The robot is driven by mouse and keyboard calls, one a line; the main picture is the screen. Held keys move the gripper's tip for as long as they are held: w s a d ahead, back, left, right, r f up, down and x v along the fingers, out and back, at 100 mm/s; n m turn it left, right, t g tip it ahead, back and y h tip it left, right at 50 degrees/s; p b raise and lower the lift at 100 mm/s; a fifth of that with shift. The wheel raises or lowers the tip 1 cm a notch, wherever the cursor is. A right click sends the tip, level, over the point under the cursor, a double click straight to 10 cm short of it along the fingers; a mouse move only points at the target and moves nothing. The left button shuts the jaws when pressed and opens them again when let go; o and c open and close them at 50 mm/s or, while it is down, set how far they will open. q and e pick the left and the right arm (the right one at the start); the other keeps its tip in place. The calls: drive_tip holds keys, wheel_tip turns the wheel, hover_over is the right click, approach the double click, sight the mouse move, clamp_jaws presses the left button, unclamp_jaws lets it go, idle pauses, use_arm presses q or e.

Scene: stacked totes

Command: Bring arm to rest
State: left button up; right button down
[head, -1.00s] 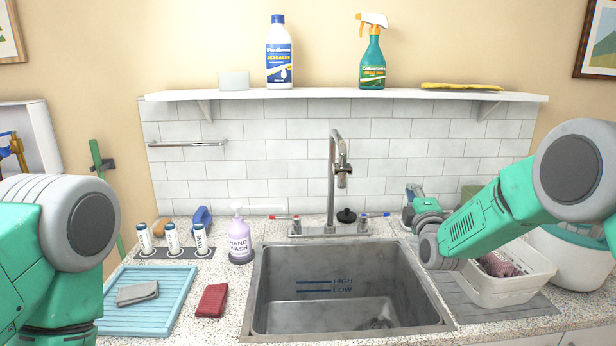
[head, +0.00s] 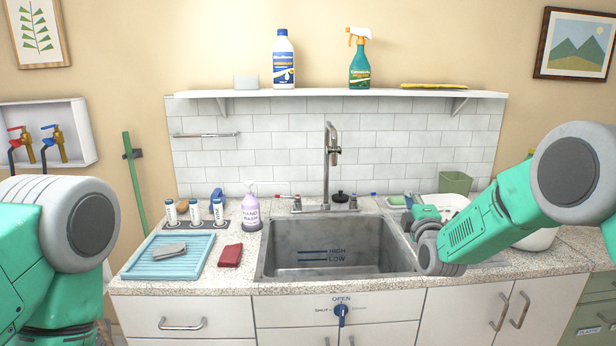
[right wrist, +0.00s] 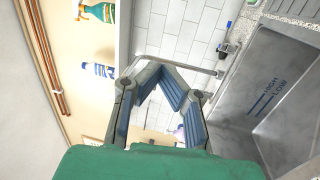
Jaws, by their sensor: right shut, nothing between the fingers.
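My right arm comes in from the right in the head view, its forearm raised in front of the right side of the counter. My right gripper (head: 412,203) is small and partly hidden behind its own wrist there. In the right wrist view the right gripper (right wrist: 157,68) is shut, its blue-padded fingers meeting at the tips with nothing between them. My left arm shows at the left edge of the head view, bent, and its gripper is out of the picture.
The sink (head: 340,261) is in the middle of the counter, below the faucet (head: 327,165). A blue tray (head: 200,262), red sponge (head: 230,256) and hand-wash bottle (head: 251,210) stand left. A white basin (head: 455,203) is partly hidden behind my right arm. Cabinets (head: 462,312) face me.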

drive_tip(key=s+a+f+m+g+b, duration=0.1)
drive_tip(key=s+f+m+g+b, duration=0.3)
drive_tip(key=f, duration=0.9)
drive_tip(key=s+a+f+g+b, duration=0.1)
drive_tip(key=s+f+g+b, duration=0.15)
drive_tip(key=s+f, duration=0.7)
drive_tip(key=s+d+f+m+g+b, duration=0.1)
drive_tip(key=s+f+m+g+b, duration=0.15)
drive_tip(key=s+f, duration=0.7)
drive_tip(key=s+f+m+g+b, duration=0.2)
drive_tip(key=s+f+m+b, duration=0.3)
drive_tip(key=f, duration=0.8)
drive_tip(key=s+d+f+m+g+b, duration=0.1)
drive_tip(key=s+f+g+b, duration=0.1)
drive_tip(key=s, duration=0.8)
drive_tip(key=s+d+f+m+g+b, duration=0.1)
drive_tip(key=s+f+m+g+b, duration=0.1)
drive_tip(key=s, duration=0.8)
drive_tip(key=s+f+m+g+b, duration=0.2)
drive_tip(key=s+f+g+b, duration=0.1)
drive_tip(key=s, duration=0.6)
wheel_tip(320, 180, down, 3)
drive_tip(key=shift+s+d+r+g, duration=0.1)
drive_tip(key=shift+s+d+g, duration=0.3)
drive_tip(key=shift+g, duration=0.2)
drive_tip(key=shift+w+m, duration=0.1)
drive_tip(key=shift+m, duration=0.15)
